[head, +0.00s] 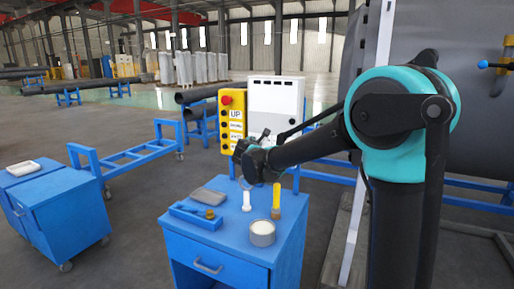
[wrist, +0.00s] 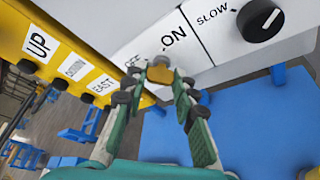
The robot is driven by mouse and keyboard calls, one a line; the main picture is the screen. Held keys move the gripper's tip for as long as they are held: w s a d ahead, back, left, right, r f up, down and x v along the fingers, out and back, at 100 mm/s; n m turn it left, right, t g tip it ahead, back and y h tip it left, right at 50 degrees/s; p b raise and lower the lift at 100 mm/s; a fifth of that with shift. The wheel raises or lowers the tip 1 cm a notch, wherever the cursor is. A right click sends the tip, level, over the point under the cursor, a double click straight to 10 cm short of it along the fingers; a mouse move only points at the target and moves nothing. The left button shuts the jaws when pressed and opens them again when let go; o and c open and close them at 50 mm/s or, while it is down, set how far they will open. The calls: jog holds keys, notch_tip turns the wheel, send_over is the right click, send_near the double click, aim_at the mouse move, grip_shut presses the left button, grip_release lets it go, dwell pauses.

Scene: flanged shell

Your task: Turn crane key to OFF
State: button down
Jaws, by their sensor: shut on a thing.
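The crane key (wrist: 160,74) is a small brass-coloured piece on the white control box (head: 275,98), below the ON label in the wrist view. My gripper (wrist: 158,68) is shut on it, with the fingertips meeting around it. The fingers hide much of the key, so its exact angle is hard to tell. The label left of ON is partly covered by a finger. In the head view my gripper (head: 248,152) is at the lower front of the box, and the key is hidden there.
A yellow pendant (head: 232,120) with a red button and UP label hangs left of the box. A black knob (wrist: 262,20) marked SLOW is to the right. Below stands a blue cart (head: 225,240) with a can (head: 262,234), a tray and tools on top.

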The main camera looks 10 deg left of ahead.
jog(key=shift+n, duration=0.3)
dwell(0.4)
jog(key=c, duration=1.2)
grip_release()
jog(key=v, duration=1.2)
jog(key=shift+a+r, duration=0.15)
